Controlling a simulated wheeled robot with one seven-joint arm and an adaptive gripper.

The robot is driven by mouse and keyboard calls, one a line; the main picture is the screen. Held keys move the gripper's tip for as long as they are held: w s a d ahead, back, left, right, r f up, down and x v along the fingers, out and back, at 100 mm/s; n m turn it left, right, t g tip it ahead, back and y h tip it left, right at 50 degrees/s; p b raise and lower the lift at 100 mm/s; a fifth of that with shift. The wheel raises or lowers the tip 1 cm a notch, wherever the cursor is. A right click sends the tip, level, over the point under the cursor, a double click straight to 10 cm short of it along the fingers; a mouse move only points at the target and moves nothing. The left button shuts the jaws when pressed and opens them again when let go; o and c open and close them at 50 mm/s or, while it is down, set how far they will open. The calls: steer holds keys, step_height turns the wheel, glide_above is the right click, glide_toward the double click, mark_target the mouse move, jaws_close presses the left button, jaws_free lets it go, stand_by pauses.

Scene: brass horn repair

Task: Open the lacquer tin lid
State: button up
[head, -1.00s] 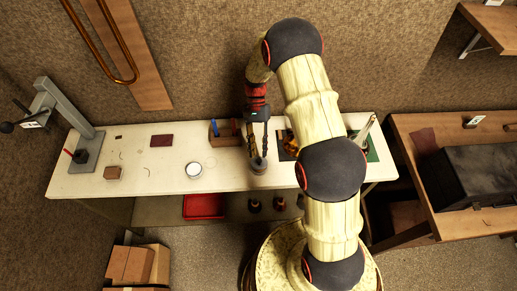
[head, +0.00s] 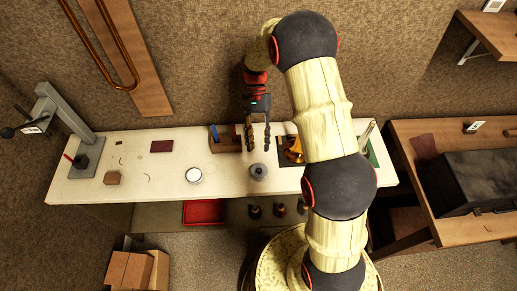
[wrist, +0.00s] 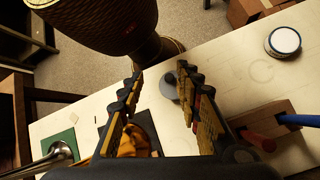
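A grey round lid-like disc with a small knob (head: 258,171) lies flat near the front edge of the white bench. It also shows in the wrist view (wrist: 169,86). A round tin with a white top and dark rim (head: 193,175) stands to its left; in the wrist view it is at the upper right (wrist: 284,41). I cannot tell whether the white is a cover or the contents. My gripper (head: 258,146) is open and empty, its fingers apart just behind the disc in the head view. Its fingers also frame the wrist view (wrist: 160,82).
A wooden block with blue and red-handled tools (head: 225,143) stands behind the disc. A brass part on a dark mat (head: 293,150) lies to the right, partly behind my arm. A small brown block (head: 112,178) is at the left. Bench between tin and block is mostly clear.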

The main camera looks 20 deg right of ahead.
steer(key=shift+r, duration=0.7)
steer(key=s+r+n+t+h+b, duration=0.1)
steer(key=s+r+n+t+b, duration=0.3)
steer(key=s, duration=0.5)
steer(key=s+a+r+n+t+h+b, duration=0.1)
steer(key=s+r+n+t+b, duration=0.3)
steer(key=s+r+t+b, duration=0.3)
steer(key=s+t+b, duration=0.2)
steer(key=shift+s+a, duration=0.15)
steer(key=shift+s, duration=0.15)
steer(key=shift+a+r, duration=0.1)
steer(key=shift+r, duration=0.1)
